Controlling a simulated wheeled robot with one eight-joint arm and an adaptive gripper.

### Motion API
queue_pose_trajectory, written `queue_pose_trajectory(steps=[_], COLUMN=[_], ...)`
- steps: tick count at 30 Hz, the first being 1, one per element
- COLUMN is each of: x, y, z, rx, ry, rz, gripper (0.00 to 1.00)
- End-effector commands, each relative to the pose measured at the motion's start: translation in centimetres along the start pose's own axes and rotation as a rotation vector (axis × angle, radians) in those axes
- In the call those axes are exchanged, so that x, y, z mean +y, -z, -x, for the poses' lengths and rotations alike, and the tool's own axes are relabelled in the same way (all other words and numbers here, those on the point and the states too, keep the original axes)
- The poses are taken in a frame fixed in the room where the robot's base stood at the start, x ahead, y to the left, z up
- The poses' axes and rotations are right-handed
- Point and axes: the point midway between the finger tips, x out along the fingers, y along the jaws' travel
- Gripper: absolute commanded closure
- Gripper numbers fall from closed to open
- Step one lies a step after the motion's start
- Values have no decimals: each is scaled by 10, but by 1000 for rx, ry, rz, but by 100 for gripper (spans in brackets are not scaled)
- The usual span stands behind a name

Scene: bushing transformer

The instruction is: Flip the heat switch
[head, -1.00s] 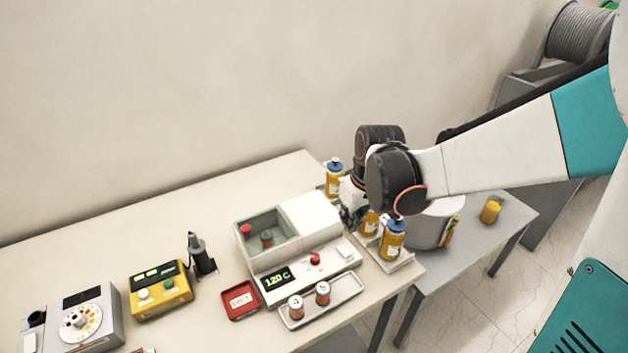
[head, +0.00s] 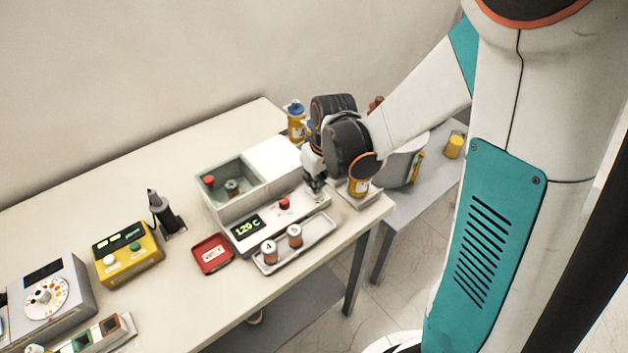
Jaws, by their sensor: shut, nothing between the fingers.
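The white heater unit (head: 262,217) stands at the right end of the table, with a green "120 C" display (head: 248,228) and a red knob (head: 284,204) on its front panel. My gripper (head: 316,187) is shut and empty, pointing down at the right end of that panel, right of the knob. The small pale switch there is mostly hidden by my gripper. I cannot tell whether the fingertips touch it or which way it is set.
The heater's open basin (head: 232,188) holds small capped items. A tray (head: 318,232) with two small jars lies in front, with a red tray (head: 212,254) to its left. A yellow box (head: 128,255) stands left.

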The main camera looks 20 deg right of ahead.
Motion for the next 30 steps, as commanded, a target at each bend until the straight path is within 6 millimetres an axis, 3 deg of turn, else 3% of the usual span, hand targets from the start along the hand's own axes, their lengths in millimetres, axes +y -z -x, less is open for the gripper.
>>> queue_pose_trajectory(steps=[10, 30], x=[0, -1], y=[-14, -12], z=[-9, -11], rx=[198, 193], ry=[0, 0], rz=[-2, 1], gripper=[100, 100])
